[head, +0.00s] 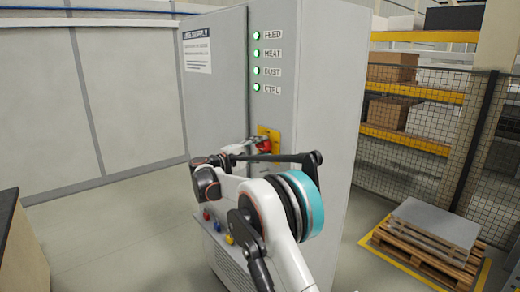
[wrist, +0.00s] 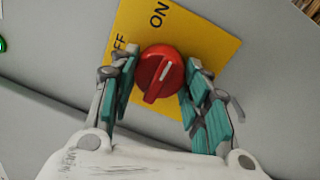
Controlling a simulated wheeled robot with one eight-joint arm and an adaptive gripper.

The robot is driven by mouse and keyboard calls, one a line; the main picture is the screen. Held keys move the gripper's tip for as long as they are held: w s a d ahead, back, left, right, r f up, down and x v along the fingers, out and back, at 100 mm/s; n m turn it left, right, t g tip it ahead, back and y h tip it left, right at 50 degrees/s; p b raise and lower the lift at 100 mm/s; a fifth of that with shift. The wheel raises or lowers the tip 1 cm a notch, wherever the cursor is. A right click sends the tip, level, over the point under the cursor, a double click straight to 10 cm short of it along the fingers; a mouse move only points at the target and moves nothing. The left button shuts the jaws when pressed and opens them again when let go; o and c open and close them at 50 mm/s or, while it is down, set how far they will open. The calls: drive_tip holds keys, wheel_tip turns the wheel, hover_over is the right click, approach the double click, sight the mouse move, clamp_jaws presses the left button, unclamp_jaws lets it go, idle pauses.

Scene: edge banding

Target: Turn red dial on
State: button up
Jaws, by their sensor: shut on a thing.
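The red dial (wrist: 160,74) sits on a yellow plate (wrist: 205,45) in the wrist view. Its white mark points up and slightly right. ON is printed above the dial and OFF to its upper left, partly hidden by a finger. My gripper (wrist: 158,83) has its teal-padded fingers on either side of the dial and is shut on it. In the head view the red dial (head: 265,146) shows small on the cabinet front, with my gripper (head: 258,149) at it and my arm partly in front.
The grey cabinet (head: 325,80) has several lit green lamps (head: 256,61) labelled FEED, HEAT, DUST and CTRL. Coloured buttons (head: 216,226) sit lower on its front. A pallet (head: 420,255) and mesh fence (head: 430,120) stand at right. Open floor (head: 110,235) lies to the left.

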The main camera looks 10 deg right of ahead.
drive_tip(key=o, duration=1.1)
drive_tip(key=v, duration=1.2)
drive_tip(key=shift+f, duration=0.1)
